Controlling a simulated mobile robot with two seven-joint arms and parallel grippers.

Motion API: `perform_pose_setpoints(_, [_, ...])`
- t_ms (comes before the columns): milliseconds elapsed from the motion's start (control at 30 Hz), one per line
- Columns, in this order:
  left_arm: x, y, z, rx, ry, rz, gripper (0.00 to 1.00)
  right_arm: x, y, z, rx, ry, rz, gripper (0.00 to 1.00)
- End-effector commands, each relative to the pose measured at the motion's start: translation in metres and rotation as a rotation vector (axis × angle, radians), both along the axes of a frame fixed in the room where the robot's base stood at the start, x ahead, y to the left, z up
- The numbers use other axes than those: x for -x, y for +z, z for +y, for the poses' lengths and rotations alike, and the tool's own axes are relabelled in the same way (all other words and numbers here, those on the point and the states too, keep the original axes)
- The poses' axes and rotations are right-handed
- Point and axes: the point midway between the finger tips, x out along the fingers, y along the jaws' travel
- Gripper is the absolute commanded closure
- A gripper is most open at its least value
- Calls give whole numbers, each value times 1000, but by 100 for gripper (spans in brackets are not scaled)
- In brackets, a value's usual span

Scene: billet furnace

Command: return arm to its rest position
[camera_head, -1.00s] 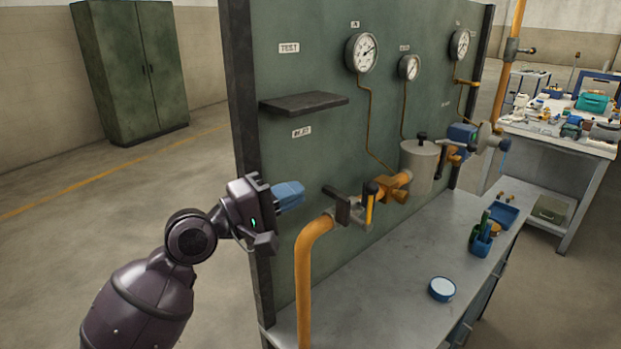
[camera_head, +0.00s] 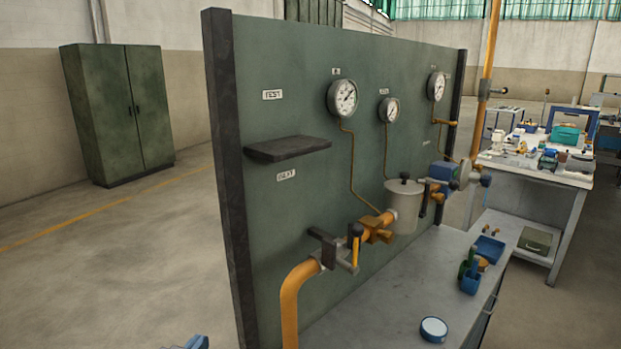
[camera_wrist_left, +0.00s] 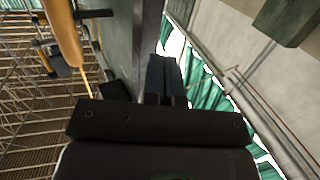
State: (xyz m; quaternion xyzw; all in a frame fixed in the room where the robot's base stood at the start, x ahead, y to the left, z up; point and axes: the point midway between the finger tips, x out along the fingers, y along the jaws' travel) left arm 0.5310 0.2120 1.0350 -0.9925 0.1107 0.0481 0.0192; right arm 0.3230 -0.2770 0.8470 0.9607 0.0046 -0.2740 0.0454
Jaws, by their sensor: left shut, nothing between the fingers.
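Only the blue fingertips of my left gripper (camera_head: 190,343) show in the head view, at the bottom edge, left of the test panel's front post. The rest of the left arm is out of that view. In the left wrist view the left gripper (camera_wrist_left: 163,78) has its two dark blue fingers together, with nothing between them. It is apart from the orange pipe (camera_wrist_left: 62,32), which shows at the upper left there. My right gripper is in neither view.
The green test panel (camera_head: 290,220) with gauges, a shelf (camera_head: 288,149) and an orange pipe (camera_head: 290,305) stands right of the gripper. A steel bench (camera_head: 385,310) runs along it. Open floor (camera_head: 120,270) lies left, before a green cabinet (camera_head: 120,110).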

Motion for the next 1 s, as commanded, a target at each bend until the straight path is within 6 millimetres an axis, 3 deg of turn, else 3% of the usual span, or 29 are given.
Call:
perform_pose_setpoints(33, [18,-27,10,-40,32,41,100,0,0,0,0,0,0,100])
perform_pose_setpoints(200, [79,-97,38,-121,116,173,100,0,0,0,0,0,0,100])
perform_pose_setpoints(400, [156,-159,58,-123,182,342,100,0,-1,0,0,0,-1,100])
perform_pose_setpoints(500, [183,-176,62,-117,201,398,100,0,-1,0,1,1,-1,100])
perform_pose_setpoints(633, [203,-186,64,-115,211,436,100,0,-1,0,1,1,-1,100])
perform_pose_setpoints(1000, [207,-189,65,-115,212,444,100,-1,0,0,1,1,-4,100])
